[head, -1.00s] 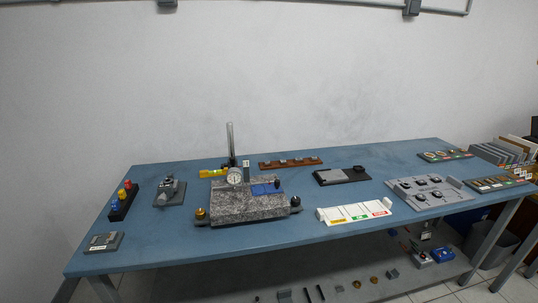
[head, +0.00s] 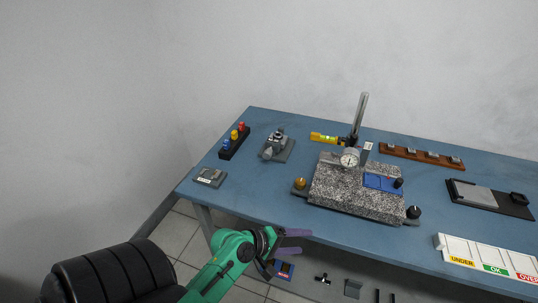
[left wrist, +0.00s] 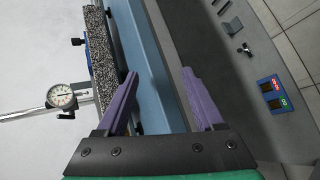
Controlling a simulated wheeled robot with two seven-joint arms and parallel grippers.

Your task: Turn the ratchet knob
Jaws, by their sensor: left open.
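A small grey metal device (head: 276,147) on a flat grey base stands at the left back of the blue bench. It looks like a clamped micrometer, but its ratchet knob is too small to make out. My left gripper (head: 299,241), with purple fingers, is open and empty in front of the bench's front edge, well apart from the device. The left wrist view also shows the open fingers (left wrist: 160,78) with nothing between them; the grey device does not show there. My right gripper is not in view.
A granite block (head: 350,193) with a dial gauge (head: 349,158), a brass knob (head: 300,183) and a black knob (head: 413,212) stands right of the device. A black rack of coloured knobs (head: 235,144) and a grey plate (head: 210,177) lie left. Bare bench (head: 250,190) lies between.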

